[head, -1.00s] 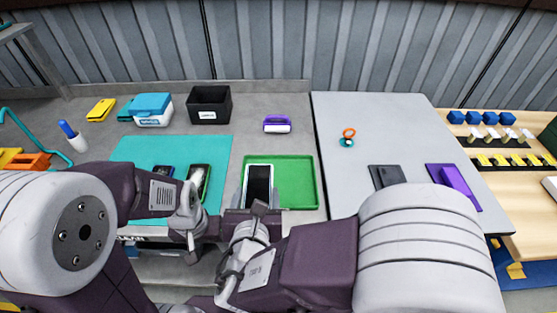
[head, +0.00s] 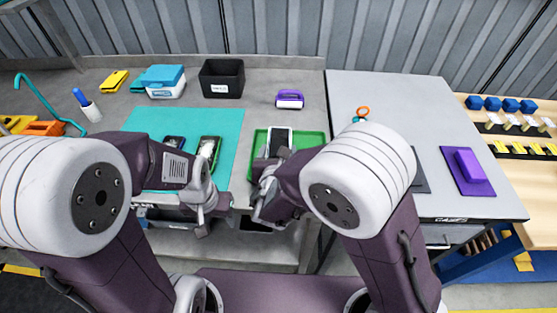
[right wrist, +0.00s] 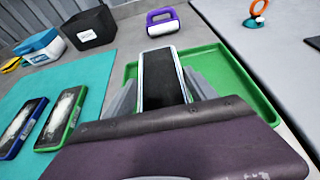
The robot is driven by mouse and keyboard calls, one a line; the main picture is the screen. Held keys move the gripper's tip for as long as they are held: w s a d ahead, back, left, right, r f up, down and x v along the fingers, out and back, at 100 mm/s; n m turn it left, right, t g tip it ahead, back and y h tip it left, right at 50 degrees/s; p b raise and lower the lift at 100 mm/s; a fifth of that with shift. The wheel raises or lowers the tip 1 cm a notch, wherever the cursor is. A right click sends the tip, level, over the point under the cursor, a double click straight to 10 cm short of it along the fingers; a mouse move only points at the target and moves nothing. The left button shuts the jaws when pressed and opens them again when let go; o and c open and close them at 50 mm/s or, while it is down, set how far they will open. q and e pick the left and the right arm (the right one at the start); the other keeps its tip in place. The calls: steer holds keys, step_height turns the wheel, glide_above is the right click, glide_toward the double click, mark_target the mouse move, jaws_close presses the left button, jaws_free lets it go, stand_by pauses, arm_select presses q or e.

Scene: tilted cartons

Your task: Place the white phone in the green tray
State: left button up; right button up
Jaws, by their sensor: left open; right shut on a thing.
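The white phone (head: 279,139), white-edged with a dark screen, is in my right gripper (head: 272,172), which is shut on it. In the right wrist view the phone (right wrist: 162,80) stands out between the two grey fingers (right wrist: 160,98). It is over the green tray (head: 258,137), whose rim also shows in the right wrist view (right wrist: 235,75). I cannot tell whether the phone touches the tray floor. My left gripper (head: 207,190) is open and empty near the front edge of the teal mat. The right arm hides the tray's front part.
A teal mat (head: 150,118) left of the tray bears a blue-edged phone (right wrist: 22,125) and a green-edged phone (right wrist: 62,118). Behind are a black bin (head: 222,80), a blue-lidded box (head: 166,82) and a purple-handled item (head: 290,99). A grey table (head: 400,100) stands to the right.

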step_height(320, 180, down, 3)
steer(key=shift+f, duration=0.15)
steer(key=shift+f+b, duration=0.1)
steer(key=shift+b, duration=0.25)
steer(key=o, duration=1.6)
steer(key=shift+c, duration=0.2)
steer(key=shift+r, duration=0.25)
steer(key=p+v, duration=0.1)
steer(key=v, duration=1.1)
steer(key=shift+s+f, duration=0.1)
